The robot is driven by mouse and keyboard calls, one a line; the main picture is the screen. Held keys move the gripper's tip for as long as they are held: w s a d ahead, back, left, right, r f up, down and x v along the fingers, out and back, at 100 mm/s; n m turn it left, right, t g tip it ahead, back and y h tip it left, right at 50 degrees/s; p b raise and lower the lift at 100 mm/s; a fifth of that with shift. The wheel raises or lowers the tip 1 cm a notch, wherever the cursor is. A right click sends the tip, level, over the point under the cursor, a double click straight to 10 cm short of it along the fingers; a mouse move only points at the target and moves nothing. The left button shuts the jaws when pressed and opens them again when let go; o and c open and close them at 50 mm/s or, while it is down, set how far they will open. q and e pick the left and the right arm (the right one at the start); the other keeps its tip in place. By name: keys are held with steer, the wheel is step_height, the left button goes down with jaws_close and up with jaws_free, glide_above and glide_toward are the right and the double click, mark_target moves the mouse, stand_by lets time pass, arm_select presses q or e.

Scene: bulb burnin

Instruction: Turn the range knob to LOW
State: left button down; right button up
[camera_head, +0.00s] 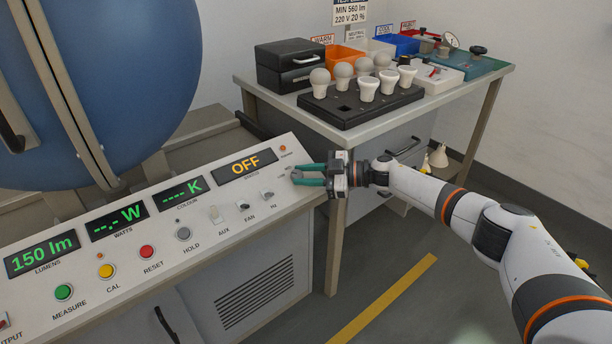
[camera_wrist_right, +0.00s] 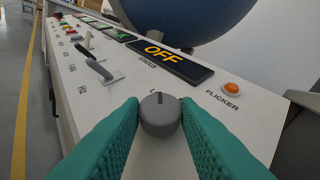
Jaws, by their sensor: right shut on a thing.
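The range knob (camera_wrist_right: 160,116) is a grey round knob on the sloped white console panel, in the middle of the right wrist view. A dark mark shows on its top near the far edge, beside a partly hidden label that starts with "L". My right gripper (camera_head: 295,174) has its green fingers on both sides of the knob, shut on it. In the right wrist view the fingertips (camera_wrist_right: 160,112) press its left and right sides. In the head view the fingers mostly hide the knob. My left gripper is not in view.
The console panel (camera_head: 150,243) carries an OFF display (camera_head: 245,165), an orange flicker lamp (camera_wrist_right: 231,89), toggle switches (camera_head: 216,214) and several coloured buttons. A side table with a black bulb tray (camera_head: 345,118) stands behind my right arm. A blue sphere (camera_head: 100,80) is at the back left.

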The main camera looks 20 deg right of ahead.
steer(key=o, duration=1)
steer(key=shift+d, duration=0.1)
steer(key=shift+s+d, duration=0.2)
steer(key=shift+d, duration=0.15)
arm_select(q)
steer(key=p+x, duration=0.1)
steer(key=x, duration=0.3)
arm_select(e)
steer(key=v, duration=1.1)
steer(key=shift+s, duration=0.1)
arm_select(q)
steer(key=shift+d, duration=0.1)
